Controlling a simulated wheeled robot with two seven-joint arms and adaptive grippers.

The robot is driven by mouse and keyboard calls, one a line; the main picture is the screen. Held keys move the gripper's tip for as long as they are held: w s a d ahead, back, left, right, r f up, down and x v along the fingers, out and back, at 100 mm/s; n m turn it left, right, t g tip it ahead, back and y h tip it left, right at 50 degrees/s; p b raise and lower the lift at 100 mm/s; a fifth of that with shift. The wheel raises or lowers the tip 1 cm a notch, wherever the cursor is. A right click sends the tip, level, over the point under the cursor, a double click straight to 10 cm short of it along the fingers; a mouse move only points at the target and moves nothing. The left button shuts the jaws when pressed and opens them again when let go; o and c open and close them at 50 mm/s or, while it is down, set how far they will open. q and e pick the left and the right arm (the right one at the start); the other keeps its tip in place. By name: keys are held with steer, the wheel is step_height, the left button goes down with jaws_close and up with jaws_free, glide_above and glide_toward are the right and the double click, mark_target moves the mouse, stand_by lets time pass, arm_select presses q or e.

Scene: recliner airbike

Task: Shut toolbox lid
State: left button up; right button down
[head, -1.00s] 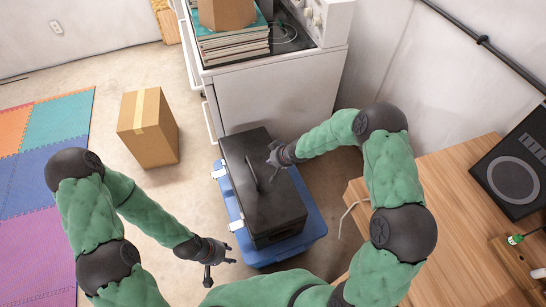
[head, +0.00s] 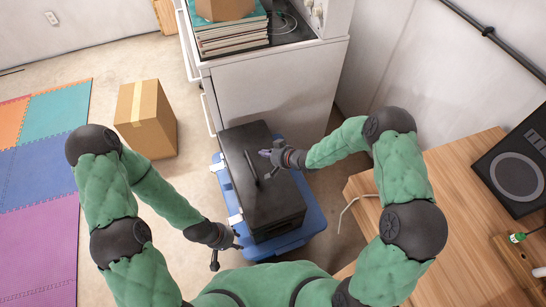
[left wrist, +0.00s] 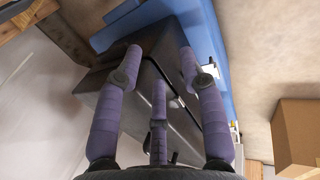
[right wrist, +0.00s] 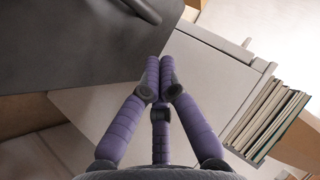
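The black toolbox (head: 278,205) sits on a blue box in the head view, its lid (head: 240,150) lying down over the body with a dark bar handle on top. Whether the lid is fully seated cannot be told. In the left wrist view, a dark seam runs along the toolbox (left wrist: 150,95). My right gripper (head: 265,153) is over the lid's right side, its fingers together with nothing visible between them; contact is unclear. My left gripper (head: 226,254) is open and empty, near the toolbox's front left corner. The toolbox (right wrist: 80,45) fills the right wrist view's upper left.
The blue box (head: 310,217) extends past the toolbox on the right and front. A white cabinet (head: 275,90) stands close behind. A wooden desk (head: 445,190) with a speaker is at the right. A cardboard box (head: 147,120) stands left, with open floor between.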

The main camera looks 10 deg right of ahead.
mark_target(250, 160)
steer(key=a+f+b, duration=0.1)
steer(key=w+a+f, duration=0.1)
steer(key=f, duration=0.1)
steer(key=shift+a+f+b, duration=0.15)
steer(key=shift+a+b, duration=0.15)
steer(key=shift+b, duration=0.05)
steer(key=shift+a+f+b, duration=0.3)
steer(key=shift+a+f, duration=0.2)
steer(key=shift+f, duration=0.1)
steer(key=shift+s+a+f+b, duration=0.2)
steer(key=shift+a+f+b, duration=0.15)
steer(key=shift+f, duration=0.25)
steer(key=shift+a, duration=0.15)
steer(key=shift+s+r, duration=0.1)
steer(key=v, duration=1.2)
